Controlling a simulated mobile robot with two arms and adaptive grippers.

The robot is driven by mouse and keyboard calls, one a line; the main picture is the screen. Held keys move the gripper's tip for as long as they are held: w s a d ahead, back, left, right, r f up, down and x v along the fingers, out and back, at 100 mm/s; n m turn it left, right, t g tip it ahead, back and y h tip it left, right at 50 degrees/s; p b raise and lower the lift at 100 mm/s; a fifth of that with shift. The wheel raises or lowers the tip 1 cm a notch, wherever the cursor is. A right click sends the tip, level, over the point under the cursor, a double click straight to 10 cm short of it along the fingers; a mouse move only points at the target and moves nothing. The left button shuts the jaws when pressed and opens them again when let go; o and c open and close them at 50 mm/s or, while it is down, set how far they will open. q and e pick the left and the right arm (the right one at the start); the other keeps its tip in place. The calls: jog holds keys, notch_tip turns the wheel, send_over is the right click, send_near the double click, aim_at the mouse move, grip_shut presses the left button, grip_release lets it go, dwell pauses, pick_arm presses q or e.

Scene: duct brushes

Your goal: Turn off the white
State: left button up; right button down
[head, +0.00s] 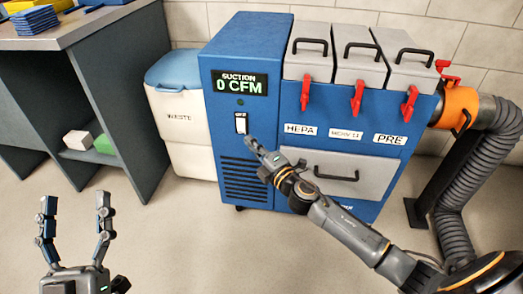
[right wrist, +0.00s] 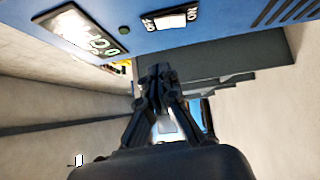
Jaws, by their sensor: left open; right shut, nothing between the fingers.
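A white rocker switch (head: 241,123) sits on the front of the blue suction machine (head: 230,58), below a display (head: 239,84) reading "SUCTION 0 CFM". The switch (right wrist: 171,19) also shows in the right wrist view, between the words OFF and ON. I cannot tell which side of it is pressed. My right gripper (head: 250,143) is shut and empty. Its fingertips are just below and right of the switch in the head view; contact is not visible. In the right wrist view its closed fingers (right wrist: 157,72) appear apart from the switch. My left gripper (head: 75,200) is open and empty, over the floor.
A waste bin (head: 180,122) stands left of the machine. A dark workbench (head: 90,30) with blue items is further left. Red latches (head: 357,97) hold the filter drawers, and a grey hose (head: 490,150) leaves the machine's right side. The floor in front is clear.

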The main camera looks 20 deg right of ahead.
pick_arm(q)
jog(key=shift+w+f+g, duration=0.35)
jog(key=shift+f+g, duration=0.1)
jog(key=shift+f, duration=0.15)
jog(key=shift+w+f+g, duration=0.3)
jog(key=shift+f+g, duration=0.15)
jog(key=shift+f, duration=0.15)
pick_arm(e)
jog(key=shift+r+v, duration=0.15)
jog(key=shift+v, duration=1)
jog(key=shift+r+v, duration=0.15)
jog(key=shift+v, duration=1)
